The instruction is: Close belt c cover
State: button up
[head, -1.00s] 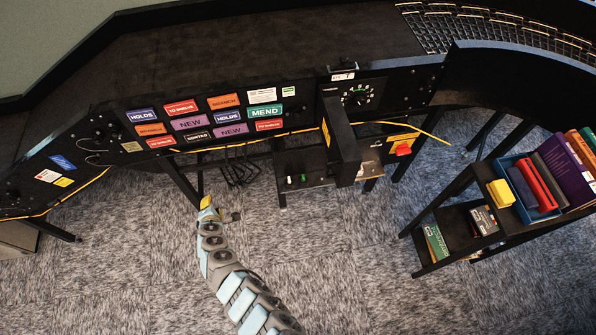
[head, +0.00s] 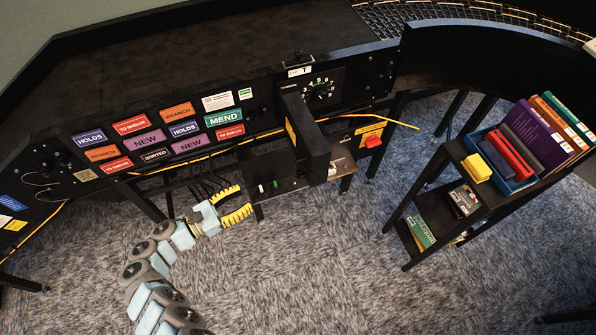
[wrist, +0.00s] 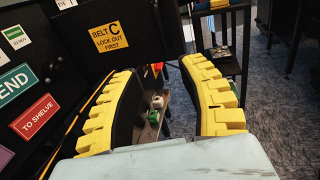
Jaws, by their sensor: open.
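The belt C cover (head: 308,125) is a black panel standing out from the front of the sorter, seen nearly edge-on in the head view. It looks swung open, with a dial panel (head: 320,91) exposed beside it. In the wrist view, the cover (wrist: 146,22) fills the upper middle and bears a yellow "Belt C lock out first" label (wrist: 109,37). My gripper (head: 240,201) is open and empty, below and left of the cover, pointing right. Its yellow-padded fingers (wrist: 160,80) frame a gap in the wrist view, with the cover beyond and above them.
A red switch (head: 374,141) sits on a yellow plate right of the cover. A bookshelf cart (head: 447,205) stands at the right. Colored labels (head: 145,141) line the sorter front. Carpet in front is clear.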

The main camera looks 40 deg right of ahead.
aim_at(296, 175)
jog(key=p+x, duration=0.1)
jog(key=x, duration=1.6)
jog(key=shift+s+d+r, duration=0.1)
jog(key=shift+d+r, duration=0.05)
jog(key=shift+d, duration=0.05)
grip_shut()
